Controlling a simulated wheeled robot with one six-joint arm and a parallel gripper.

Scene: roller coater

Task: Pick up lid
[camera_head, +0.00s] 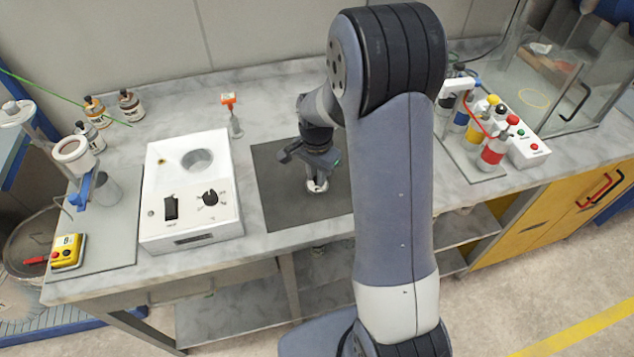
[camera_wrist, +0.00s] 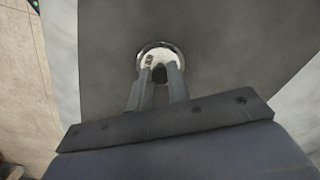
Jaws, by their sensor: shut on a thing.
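The lid (camera_wrist: 150,59) is a small round white piece with a metallic rim and a dark knob in its middle. In the wrist view the two fingers of my gripper (camera_wrist: 159,76) are closed on its dark knob. In the head view my gripper (camera_head: 314,174) points down over the dark grey mat (camera_head: 275,205), with a small white and silver round piece (camera_head: 317,187) directly below it. Whether the lid rests on something or hangs just above the mat, I cannot tell. My arm covers the right part of the mat.
A white box with a round well and a knob (camera_head: 190,225) stands left of the mat. An orange-topped item (camera_head: 230,110) stands behind it. A rack of coloured bottles (camera_head: 480,135) and a glass enclosure (camera_head: 560,75) are at the right. Small bottles (camera_head: 130,105) stand at the back left.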

